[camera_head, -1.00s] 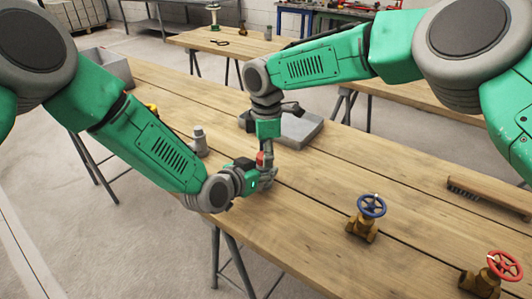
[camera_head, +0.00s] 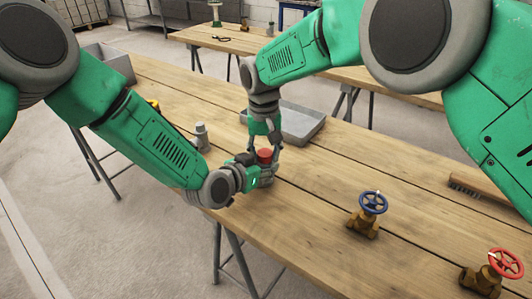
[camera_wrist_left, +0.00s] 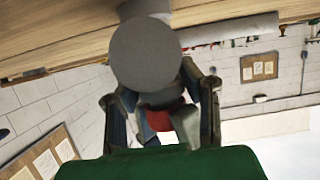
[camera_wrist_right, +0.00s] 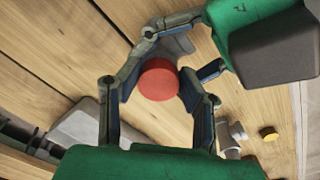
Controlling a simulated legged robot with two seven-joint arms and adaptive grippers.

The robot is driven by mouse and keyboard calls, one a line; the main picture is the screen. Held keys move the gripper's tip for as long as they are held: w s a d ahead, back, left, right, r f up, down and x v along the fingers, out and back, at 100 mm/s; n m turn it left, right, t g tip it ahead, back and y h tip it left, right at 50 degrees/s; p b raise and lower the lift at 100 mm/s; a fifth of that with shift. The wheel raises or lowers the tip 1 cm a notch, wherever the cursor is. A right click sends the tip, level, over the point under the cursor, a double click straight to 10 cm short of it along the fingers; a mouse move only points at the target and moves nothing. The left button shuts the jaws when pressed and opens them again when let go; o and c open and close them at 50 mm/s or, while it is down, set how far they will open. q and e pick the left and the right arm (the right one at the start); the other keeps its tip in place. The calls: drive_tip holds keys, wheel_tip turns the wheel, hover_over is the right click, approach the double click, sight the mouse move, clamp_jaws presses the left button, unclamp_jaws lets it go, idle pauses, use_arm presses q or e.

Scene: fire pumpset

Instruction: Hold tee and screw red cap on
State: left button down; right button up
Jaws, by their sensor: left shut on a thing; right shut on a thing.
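The grey tee (camera_wrist_left: 145,55) is in my left gripper (camera_head: 264,174), which is shut on it just above the bench; a round end of the tee fills the upper middle of the left wrist view. The red cap (camera_head: 264,155) sits at the top of the tee, and it also shows in the right wrist view (camera_wrist_right: 158,82). My right gripper (camera_head: 265,143) comes down from above with its fingers on both sides of the cap, shut on it. The joint between cap and tee is mostly hidden, so I cannot tell how deep the cap sits.
A grey tray (camera_head: 304,122) stands behind the grippers. A grey fitting (camera_head: 201,138) stands left. A blue-wheeled valve (camera_head: 367,212), a red-wheeled valve (camera_head: 490,276) and a brush (camera_head: 478,188) are at the right. The bench (camera_head: 310,205) between grippers and valves is clear.

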drive_tip(key=shift+a+r+m, duration=0.1)
drive_tip(key=shift+m, duration=0.3)
drive_tip(key=o, duration=1.1)
drive_tip(key=shift+c, duration=0.2)
